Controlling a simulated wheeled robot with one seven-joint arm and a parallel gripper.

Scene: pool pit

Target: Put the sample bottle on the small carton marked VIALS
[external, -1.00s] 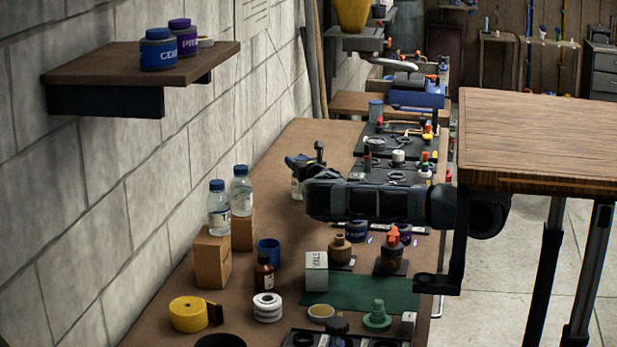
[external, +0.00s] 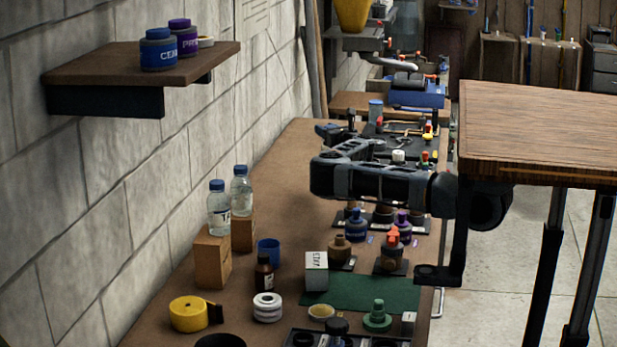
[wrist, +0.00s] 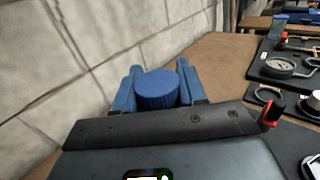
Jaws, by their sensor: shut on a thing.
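My gripper (external: 333,131) is above the far part of the brown bench in the external view. In the wrist view its blue fingers are shut on the sample bottle, of which only the ribbed blue cap (wrist: 157,90) shows. The bottle's body is hidden in the wrist view, and I cannot make the bottle out in the external view. The small white carton (external: 316,272), with dark lettering too small to read surely, stands upright nearer the camera, at the left end of a green mat (external: 365,292).
Two blue-capped clear bottles (external: 219,211) stand on brown boxes (external: 212,260) by the wall. A blue cup (external: 268,251), brown bottle (external: 264,273) and white roll (external: 267,307) are left of the carton. Dark jars (external: 355,225) and gauges (wrist: 281,65) line the right side.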

